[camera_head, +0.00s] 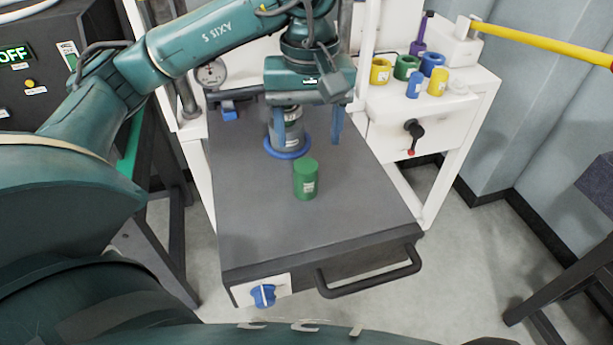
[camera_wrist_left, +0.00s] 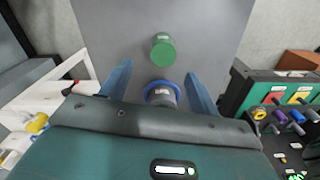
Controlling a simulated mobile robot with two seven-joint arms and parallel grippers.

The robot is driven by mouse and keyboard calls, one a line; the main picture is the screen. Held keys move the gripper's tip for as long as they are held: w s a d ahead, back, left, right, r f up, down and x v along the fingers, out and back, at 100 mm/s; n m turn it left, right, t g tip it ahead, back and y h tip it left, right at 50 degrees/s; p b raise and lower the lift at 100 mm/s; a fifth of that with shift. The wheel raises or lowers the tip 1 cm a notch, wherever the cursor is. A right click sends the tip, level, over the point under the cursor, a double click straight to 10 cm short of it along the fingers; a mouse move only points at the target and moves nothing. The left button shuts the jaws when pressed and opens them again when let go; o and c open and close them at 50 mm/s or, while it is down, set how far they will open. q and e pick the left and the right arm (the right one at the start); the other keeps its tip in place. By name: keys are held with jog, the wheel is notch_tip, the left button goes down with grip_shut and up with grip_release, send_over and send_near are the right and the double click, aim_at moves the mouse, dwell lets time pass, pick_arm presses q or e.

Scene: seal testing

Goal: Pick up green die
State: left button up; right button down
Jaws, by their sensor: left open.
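The green die (camera_head: 305,180) is a green cylinder with a small white label, standing upright on the dark grey tabletop (camera_head: 250,225). It also shows in the left wrist view (camera_wrist_left: 163,50), beyond the fingertips. My left gripper (camera_head: 305,128) is open, its two blue fingers spread on either side of a grey cylinder with a blue ring base (camera_head: 288,150). That cylinder also shows between the fingers in the left wrist view (camera_wrist_left: 161,92). The fingers are apart from the green die. My right gripper is not in view.
A white side shelf at the right holds several coloured rings and cylinders, among them a yellow ring (camera_head: 380,72) and a green ring (camera_head: 407,67). A black handle (camera_head: 370,278) and a blue knob (camera_head: 263,295) are at the table's front. The tabletop around the die is clear in front.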

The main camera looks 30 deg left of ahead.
aim_at(306, 165)
pick_arm(q)
notch_tip(306, 165, down, 2)
jog(key=shift+f, duration=0.2)
jog(key=f, duration=0.3)
jog(key=f+p, duration=0.1)
jog(key=shift+s+a+f, duration=0.15)
jog(key=shift+s+f, duration=0.05)
jog(key=shift+s, duration=0.1)
jog(key=shift+w+f, duration=0.1)
jog(key=shift+f, duration=0.25)
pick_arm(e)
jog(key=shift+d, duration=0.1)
